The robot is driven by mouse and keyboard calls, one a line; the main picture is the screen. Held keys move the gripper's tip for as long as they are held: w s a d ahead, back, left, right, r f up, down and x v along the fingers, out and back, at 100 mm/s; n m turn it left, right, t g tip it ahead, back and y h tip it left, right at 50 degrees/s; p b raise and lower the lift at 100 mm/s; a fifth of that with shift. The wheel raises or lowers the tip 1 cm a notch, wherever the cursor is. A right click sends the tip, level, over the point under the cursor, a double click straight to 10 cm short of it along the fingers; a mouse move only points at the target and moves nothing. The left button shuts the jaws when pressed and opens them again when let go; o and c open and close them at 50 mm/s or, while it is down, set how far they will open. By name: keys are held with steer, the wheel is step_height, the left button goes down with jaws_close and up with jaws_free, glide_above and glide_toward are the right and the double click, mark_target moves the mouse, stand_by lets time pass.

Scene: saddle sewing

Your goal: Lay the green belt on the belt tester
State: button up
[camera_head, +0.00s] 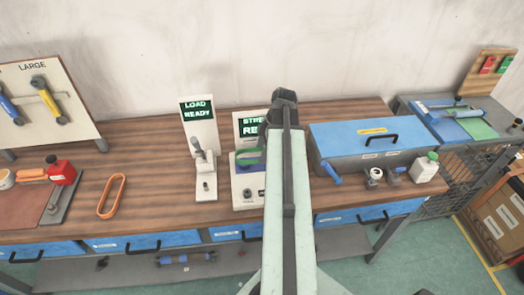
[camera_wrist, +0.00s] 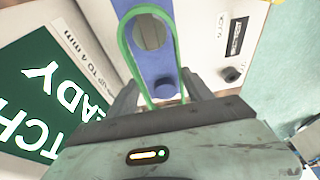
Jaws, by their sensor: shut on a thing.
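The belt tester (camera_head: 243,191) is a white stand with a green screen reading partly "STRE... READY", half hidden behind my arm in the head view. My gripper (camera_wrist: 163,92) is shut on the belt's near end, beside the peg.
Left of the tester stands a load tester (camera_head: 199,150) with a "LOAD READY" screen. An orange belt (camera_head: 112,196) lies further left on the wooden bench (camera_head: 150,150). A blue-lidded box (camera_head: 360,145) stands close on the right, with a white bottle (camera_head: 425,168) at its corner.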

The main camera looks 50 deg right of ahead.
steer(key=shift+f+b, duration=2)
steer(key=shift+f, duration=0.1)
steer(key=o, duration=1.5)
steer(key=shift+r, duration=0.15)
steer(key=p+v, duration=0.7)
steer(key=shift+r+p, duration=0.25)
steer(key=shift+p, duration=0.05)
steer(key=shift+s+d, duration=0.1)
